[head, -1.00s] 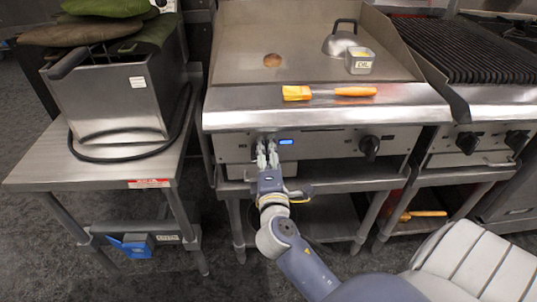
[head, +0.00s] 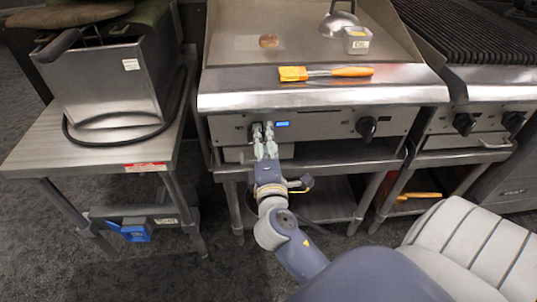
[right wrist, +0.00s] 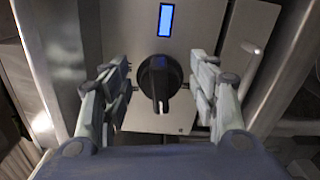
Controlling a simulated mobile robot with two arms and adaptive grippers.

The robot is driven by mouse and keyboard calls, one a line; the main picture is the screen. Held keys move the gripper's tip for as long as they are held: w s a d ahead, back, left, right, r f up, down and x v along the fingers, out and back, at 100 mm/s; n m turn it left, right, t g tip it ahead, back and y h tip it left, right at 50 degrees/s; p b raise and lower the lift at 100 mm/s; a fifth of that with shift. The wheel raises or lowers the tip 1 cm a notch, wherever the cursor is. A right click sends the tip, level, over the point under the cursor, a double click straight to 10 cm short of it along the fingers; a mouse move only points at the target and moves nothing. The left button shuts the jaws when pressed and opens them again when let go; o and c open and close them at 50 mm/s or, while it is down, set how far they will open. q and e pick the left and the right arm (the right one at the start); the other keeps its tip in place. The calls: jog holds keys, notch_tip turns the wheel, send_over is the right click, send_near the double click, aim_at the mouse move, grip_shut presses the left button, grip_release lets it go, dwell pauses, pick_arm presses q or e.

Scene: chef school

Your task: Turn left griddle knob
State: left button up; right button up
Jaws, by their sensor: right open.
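The left griddle knob (right wrist: 160,80) is black and round with a raised grip bar, which stands upright in the right wrist view. It shows partly behind the fingers in the head view (head: 257,131). My right gripper (right wrist: 161,90) is open, one finger on each side of the knob, with a visible gap on both sides. In the head view the right gripper (head: 264,133) reaches the left part of the griddle's front panel. The griddle (head: 230,97) has a small lit blue display (head: 282,124) beside the left knob. My left gripper is not in view.
The right griddle knob (head: 366,127) is on the same panel. A brush (head: 340,72), an oil container (head: 356,42), a domed lid (head: 338,20) and a round patty (head: 269,41) are on the griddle. A fryer (head: 118,85) stands on a table at left.

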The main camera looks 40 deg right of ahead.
jog(key=v, duration=0.9)
jog(key=shift+s+a, duration=0.25)
jog(key=shift+s, duration=0.05)
